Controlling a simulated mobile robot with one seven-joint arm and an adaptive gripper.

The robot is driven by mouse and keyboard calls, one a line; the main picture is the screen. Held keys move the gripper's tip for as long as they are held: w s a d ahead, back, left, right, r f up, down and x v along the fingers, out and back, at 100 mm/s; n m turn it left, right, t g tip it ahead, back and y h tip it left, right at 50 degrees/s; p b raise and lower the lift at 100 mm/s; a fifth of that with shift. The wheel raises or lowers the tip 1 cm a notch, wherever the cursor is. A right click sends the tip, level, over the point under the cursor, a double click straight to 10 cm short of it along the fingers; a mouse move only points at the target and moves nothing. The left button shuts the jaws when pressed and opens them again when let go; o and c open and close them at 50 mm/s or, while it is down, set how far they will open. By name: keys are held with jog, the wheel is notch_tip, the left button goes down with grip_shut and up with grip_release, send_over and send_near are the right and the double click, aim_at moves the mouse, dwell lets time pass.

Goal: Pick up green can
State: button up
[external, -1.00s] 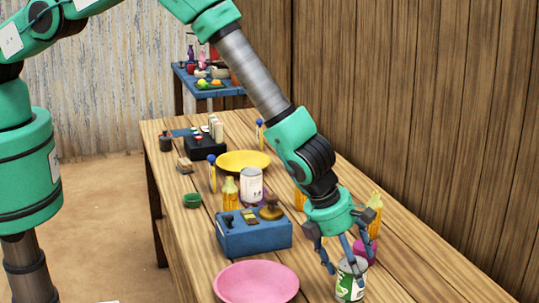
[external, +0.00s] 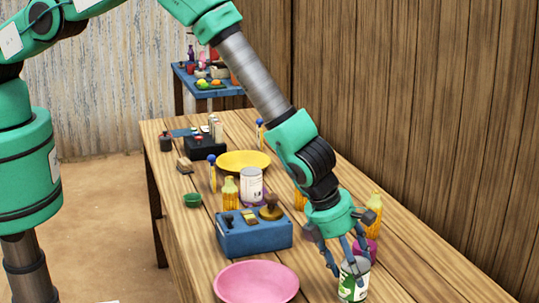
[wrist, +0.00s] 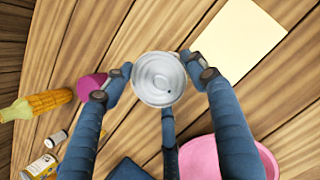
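The green can (external: 352,284) stands upright on the wooden table near its front, with a white and green label. In the wrist view its round silver top (wrist: 158,78) sits between my fingers. My gripper (external: 347,258) points down over the can from above. In the wrist view, my gripper (wrist: 160,75) has a finger on the left, one on the right and a third below, all against the can's rim. The fingers look shut around it. The can's lower part is hidden in the wrist view.
A pink bowl (external: 256,284) lies left of the can, with a blue box (external: 254,239) behind it.

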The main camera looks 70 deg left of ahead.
jog(key=shift+r, duration=0.15)
jog(key=shift+c, duration=0.2)
jog(key=shift+r, duration=4.9)
